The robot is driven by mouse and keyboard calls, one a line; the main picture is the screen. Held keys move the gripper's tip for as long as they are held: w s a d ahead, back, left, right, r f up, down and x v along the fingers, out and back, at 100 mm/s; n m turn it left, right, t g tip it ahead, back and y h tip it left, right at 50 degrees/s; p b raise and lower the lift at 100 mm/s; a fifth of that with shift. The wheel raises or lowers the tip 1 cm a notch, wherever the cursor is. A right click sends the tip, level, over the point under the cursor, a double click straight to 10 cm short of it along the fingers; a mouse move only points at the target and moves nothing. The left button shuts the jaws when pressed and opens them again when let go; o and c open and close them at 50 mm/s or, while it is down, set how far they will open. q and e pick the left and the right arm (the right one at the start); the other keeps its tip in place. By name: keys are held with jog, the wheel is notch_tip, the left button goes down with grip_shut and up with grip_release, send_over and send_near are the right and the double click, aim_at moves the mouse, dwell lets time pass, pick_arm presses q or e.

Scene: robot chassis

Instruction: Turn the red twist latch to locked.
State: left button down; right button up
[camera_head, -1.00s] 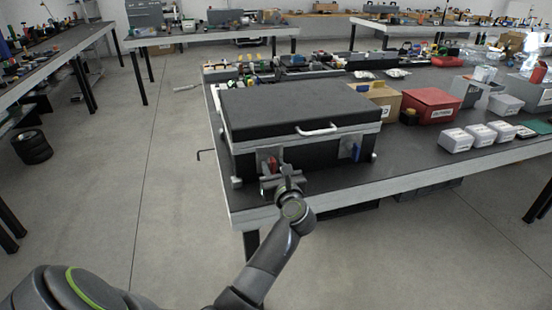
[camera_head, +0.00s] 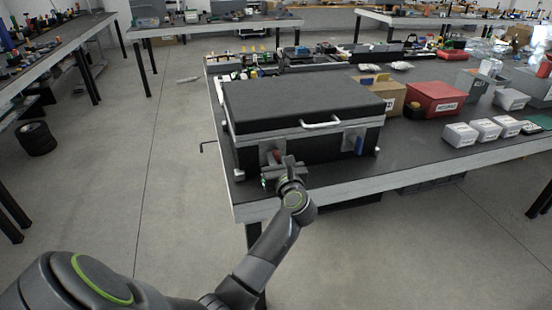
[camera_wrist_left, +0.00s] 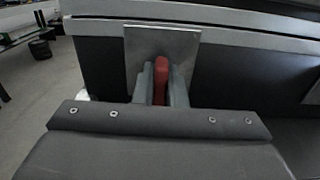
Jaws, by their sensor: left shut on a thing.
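The red twist latch (camera_wrist_left: 160,78) is on a metal plate (camera_wrist_left: 190,48) on the front of a black case (camera_head: 300,104). In the left wrist view its handle stands upright between the fingers of my left gripper (camera_wrist_left: 160,84), which is shut on it. In the head view the latch (camera_head: 276,156) shows at the case's left front, partly hidden by my left gripper (camera_head: 272,166). A blue latch (camera_head: 359,145) sits on another plate at the right front of the case. My right gripper is not in view.
The case has a pale front handle (camera_head: 321,125) and stands near the front edge of a dark table (camera_head: 420,158). A red box (camera_head: 435,99), a cardboard box (camera_head: 388,98) and several white boxes (camera_head: 460,134) stand to its right.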

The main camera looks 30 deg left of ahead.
pick_arm(q)
jog(key=shift+r+m+p, duration=0.15)
jog(key=shift+m+p, duration=0.25)
jog(key=shift+p, duration=0.1)
jog(key=shift+r+m+p, duration=0.1)
jog(key=shift+m+p, duration=0.2)
jog(key=shift+p, duration=0.15)
jog(key=shift+m+p, duration=0.8)
jog(key=shift+p, duration=0.1)
jog(key=m+p, duration=0.6)
jog(key=shift+w+d, duration=0.15)
jog(key=m+p, duration=0.4)
jog(key=shift+f+m, duration=0.2)
jog(key=shift+m, duration=0.2)
jog(key=shift+f+m+p, duration=0.15)
jog(key=shift+m+p, duration=0.5)
jog(key=shift+m, duration=0.3)
jog(key=shift+f+m+p, duration=0.1)
jog(key=shift+m+p, duration=0.5)
jog(key=shift+m, duration=0.35)
jog(key=shift+f, duration=0.1)
jog(key=c, duration=1.5)
grip_release()
